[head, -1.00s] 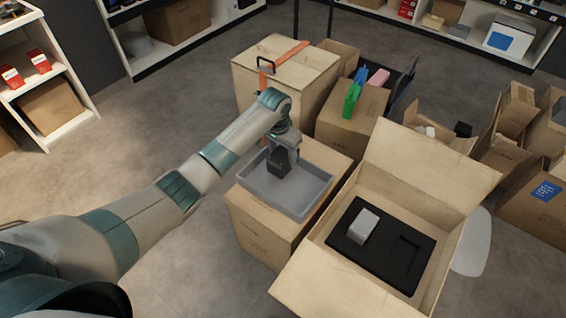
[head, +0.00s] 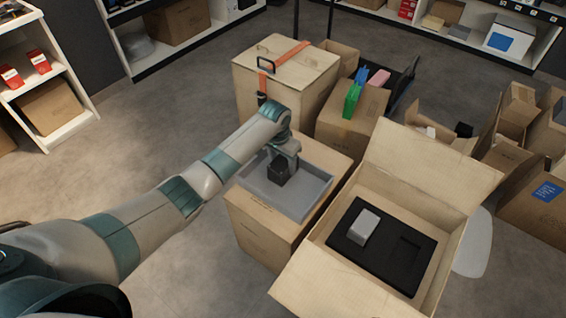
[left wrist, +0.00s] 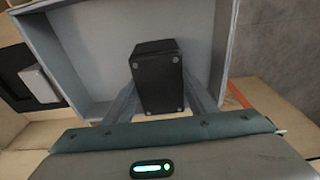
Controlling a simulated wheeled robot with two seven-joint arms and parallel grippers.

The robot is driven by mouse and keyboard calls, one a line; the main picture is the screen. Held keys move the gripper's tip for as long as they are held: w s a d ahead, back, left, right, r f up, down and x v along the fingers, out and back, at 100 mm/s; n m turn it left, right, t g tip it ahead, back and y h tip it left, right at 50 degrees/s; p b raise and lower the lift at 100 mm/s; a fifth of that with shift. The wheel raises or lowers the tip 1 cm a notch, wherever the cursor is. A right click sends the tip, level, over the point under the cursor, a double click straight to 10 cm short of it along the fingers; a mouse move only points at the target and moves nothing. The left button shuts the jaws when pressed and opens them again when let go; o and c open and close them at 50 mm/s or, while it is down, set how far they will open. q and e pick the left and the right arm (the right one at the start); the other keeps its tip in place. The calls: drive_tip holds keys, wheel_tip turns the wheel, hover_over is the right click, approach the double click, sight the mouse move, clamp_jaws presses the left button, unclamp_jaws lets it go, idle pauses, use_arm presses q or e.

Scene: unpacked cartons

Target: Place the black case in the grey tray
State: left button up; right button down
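The black case (head: 279,171) is a small dark box inside the outline of the grey tray (head: 250,187), which sits on a closed carton. My left gripper (head: 283,158) points down over the tray with its fingers on both sides of the case. In the left wrist view the case (left wrist: 157,80) is between the two grey fingers, which meet its sides, and small pale feet show on one face. The tray wall (left wrist: 70,60) surrounds it there. Whether the case touches the tray floor is hard to tell. My right gripper is not in view.
An open carton (head: 325,257) with black foam (head: 400,262) holding a white box (head: 363,226) stands right of the tray. A strapped wooden-looking box (head: 290,75) and a carton with coloured items (head: 345,125) stand behind. Open floor lies to the left.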

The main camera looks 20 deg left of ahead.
sight(280, 165)
use_arm(q)
drive_tip(key=o, duration=0.4)
drive_tip(key=shift+c, duration=0.2)
drive_tip(key=shift+r, duration=0.55)
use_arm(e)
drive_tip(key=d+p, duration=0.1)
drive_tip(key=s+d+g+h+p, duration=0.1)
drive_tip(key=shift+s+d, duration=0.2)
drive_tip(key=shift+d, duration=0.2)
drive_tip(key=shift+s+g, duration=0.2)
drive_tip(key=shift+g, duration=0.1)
use_arm(q)
wheel_tip(280, 165, up, 11)
drive_tip(key=s, duration=0.1)
drive_tip(key=shift+s+a, duration=0.3)
drive_tip(key=shift+s, duration=0.05)
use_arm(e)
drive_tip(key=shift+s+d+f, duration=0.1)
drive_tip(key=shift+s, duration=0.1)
